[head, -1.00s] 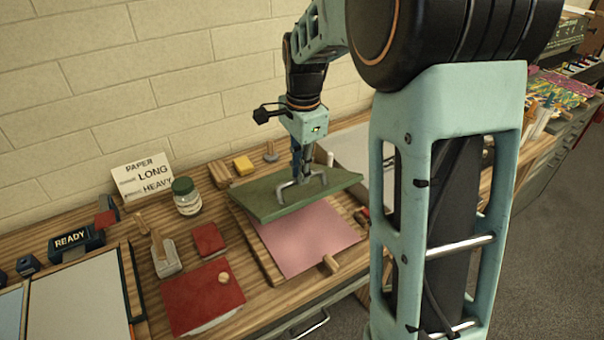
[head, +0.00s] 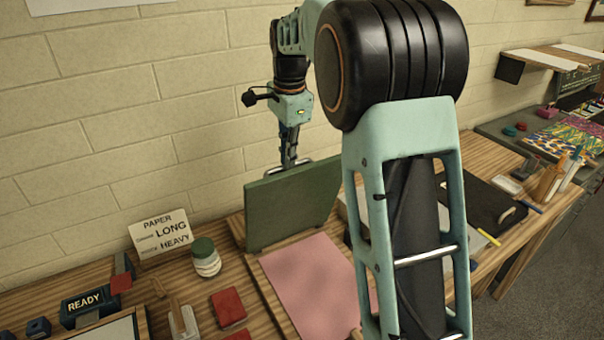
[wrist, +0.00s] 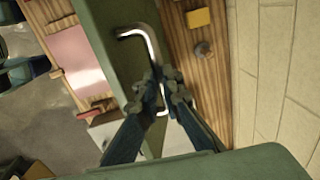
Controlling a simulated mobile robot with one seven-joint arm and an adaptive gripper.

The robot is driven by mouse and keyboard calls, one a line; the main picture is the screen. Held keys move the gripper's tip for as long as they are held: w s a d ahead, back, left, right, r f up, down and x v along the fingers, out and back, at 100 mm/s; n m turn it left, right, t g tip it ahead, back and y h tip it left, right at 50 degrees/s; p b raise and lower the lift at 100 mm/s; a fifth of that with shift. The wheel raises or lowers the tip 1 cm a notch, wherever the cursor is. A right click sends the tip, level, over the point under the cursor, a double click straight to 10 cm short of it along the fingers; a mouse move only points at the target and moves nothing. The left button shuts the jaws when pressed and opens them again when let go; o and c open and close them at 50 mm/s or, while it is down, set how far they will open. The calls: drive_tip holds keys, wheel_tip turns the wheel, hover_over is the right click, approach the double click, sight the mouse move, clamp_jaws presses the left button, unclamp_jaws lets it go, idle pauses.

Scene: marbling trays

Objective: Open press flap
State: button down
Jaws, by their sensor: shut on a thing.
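The green press flap (head: 290,205) stands steeply raised at the back of the press in the head view, its face toward the camera. Below it, the pink sheet (head: 315,283) on the press bed is uncovered. My gripper (head: 288,163) is behind the flap's top edge, its fingertips partly hidden there. In the wrist view my gripper (wrist: 163,92) is shut on the flap's metal handle (wrist: 137,33), near one end of its bar. The flap's green surface also shows in the wrist view (wrist: 100,22).
A paper sign (head: 160,235), a green-lidded jar (head: 206,258), a red block (head: 228,308) and a READY box (head: 87,300) stand left of the press. The brick wall (head: 100,120) is close behind my gripper. A dark board (head: 480,205) lies right.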

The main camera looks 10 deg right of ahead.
drive_tip(key=w+a+f, duration=0.2)
drive_tip(key=w, duration=0.5)
drive_tip(key=shift+w+a+f+g, duration=0.3)
drive_tip(key=shift+a+f+g, duration=0.1)
drive_tip(key=c, duration=2)
unclamp_jaws()
drive_tip(key=shift+c, duration=0.2)
drive_tip(key=shift+o, duration=0.4)
drive_tip(key=shift+w+f, duration=0.2)
drive_tip(key=shift+w, duration=0.3)
wheel_tip(320, 180, up, 13)
drive_tip(key=s, duration=0.1)
drive_tip(key=shift+d+f, duration=0.15)
drive_tip(key=shift+d, duration=0.05)
